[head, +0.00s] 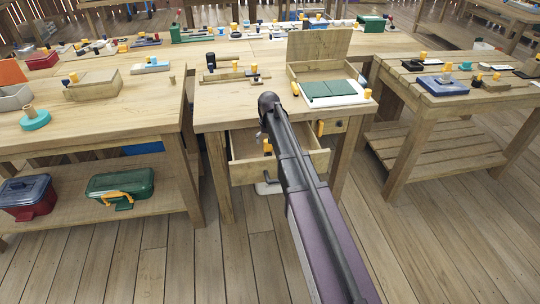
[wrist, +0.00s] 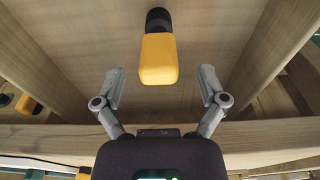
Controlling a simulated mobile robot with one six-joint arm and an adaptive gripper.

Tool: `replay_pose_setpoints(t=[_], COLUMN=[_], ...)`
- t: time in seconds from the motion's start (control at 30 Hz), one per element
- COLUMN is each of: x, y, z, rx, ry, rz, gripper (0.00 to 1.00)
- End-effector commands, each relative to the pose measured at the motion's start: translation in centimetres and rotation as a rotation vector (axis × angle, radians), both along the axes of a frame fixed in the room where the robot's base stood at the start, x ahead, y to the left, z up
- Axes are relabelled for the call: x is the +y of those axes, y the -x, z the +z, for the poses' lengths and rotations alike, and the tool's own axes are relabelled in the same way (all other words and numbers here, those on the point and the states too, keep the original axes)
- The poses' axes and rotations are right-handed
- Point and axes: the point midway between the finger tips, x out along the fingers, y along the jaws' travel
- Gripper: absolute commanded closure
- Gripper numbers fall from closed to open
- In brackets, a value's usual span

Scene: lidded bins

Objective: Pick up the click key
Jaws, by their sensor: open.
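A small object with a yellow block-like handle and a black end, likely the click key (wrist: 158,58), lies on the floor of an open wooden drawer (wrist: 105,35) in the wrist view. My gripper (wrist: 161,85) is open, its two grey fingers spread to the left and right of the yellow handle's near end. Nothing is between the fingers' pads that I can see gripped. In the head view a yellow piece (head: 267,146) shows in the open drawer (head: 246,172), beside my arm. My arm hides part of the drawer there.
The drawer's side walls and front board (wrist: 262,130) stand close around my gripper. Above the drawer is a wooden table (head: 225,92) with an open wooden box (head: 318,45) and a green-topped piece (head: 330,90). Two toolboxes, one green (head: 120,185), sit on the left shelf.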

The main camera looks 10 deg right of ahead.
Motion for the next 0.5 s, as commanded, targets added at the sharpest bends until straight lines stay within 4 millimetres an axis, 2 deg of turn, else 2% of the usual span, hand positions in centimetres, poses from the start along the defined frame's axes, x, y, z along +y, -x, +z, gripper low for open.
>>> replay_pose_setpoints(t=[0.03, 0.2, 0.5], x=[0.0, -0.1, -0.1], y=[-0.2, -0.4, -0.6], z=[-0.8, -2.1, -3.5], rx=[0.0, 0.0, 0.0], ry=[0.0, 0.0, 0.0], rz=[0.0, 0.0, 0.0], gripper=[0.09, 0.09, 0.09])
